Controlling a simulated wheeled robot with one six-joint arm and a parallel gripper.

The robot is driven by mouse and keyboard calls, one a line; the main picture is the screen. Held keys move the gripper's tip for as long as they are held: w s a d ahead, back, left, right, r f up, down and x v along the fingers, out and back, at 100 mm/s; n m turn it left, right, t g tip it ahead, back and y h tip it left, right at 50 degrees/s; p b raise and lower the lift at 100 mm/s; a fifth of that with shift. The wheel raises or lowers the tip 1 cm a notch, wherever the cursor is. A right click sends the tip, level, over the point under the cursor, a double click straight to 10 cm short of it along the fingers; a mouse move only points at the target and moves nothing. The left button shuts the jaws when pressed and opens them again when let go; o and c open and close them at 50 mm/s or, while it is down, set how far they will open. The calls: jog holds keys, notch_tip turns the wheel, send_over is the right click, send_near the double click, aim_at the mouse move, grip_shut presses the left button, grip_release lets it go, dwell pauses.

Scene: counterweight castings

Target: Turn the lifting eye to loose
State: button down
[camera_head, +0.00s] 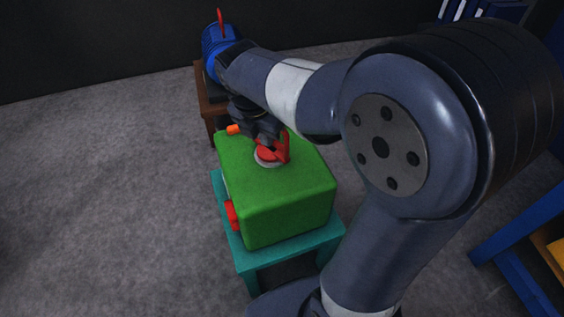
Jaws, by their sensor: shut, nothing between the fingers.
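The green casting (285,200) stands on a teal stand (243,257). The red lifting eye (282,150) rises from a pale round base (264,162) on the casting's top, toward its far side. My gripper (264,143) is at the lifting eye, pointing down, with its fingers shut. It hides part of the eye. I cannot tell whether the fingers touch the eye or sit just beside it.
A blue frame (520,228) is at right. The grey floor at left is clear.

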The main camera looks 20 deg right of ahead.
jog(key=b+x, duration=0.3)
jog(key=x, duration=0.7)
jog(key=shift+s+f, duration=0.1)
jog(key=shift+f, duration=0.3)
jog(key=shift+w+d+r, duration=0.15)
jog(key=shift+w+d, duration=0.55)
jog(key=shift+w+d+r, duration=0.2)
jog(key=shift+w+d, duration=0.45)
jog(key=shift+d, duration=0.1)
jog(key=shift+r, duration=0.1)
jog(key=shift+d+n+p, duration=0.25)
jog(key=shift+n+p, duration=0.05)
jog(key=shift+p, duration=0.05)
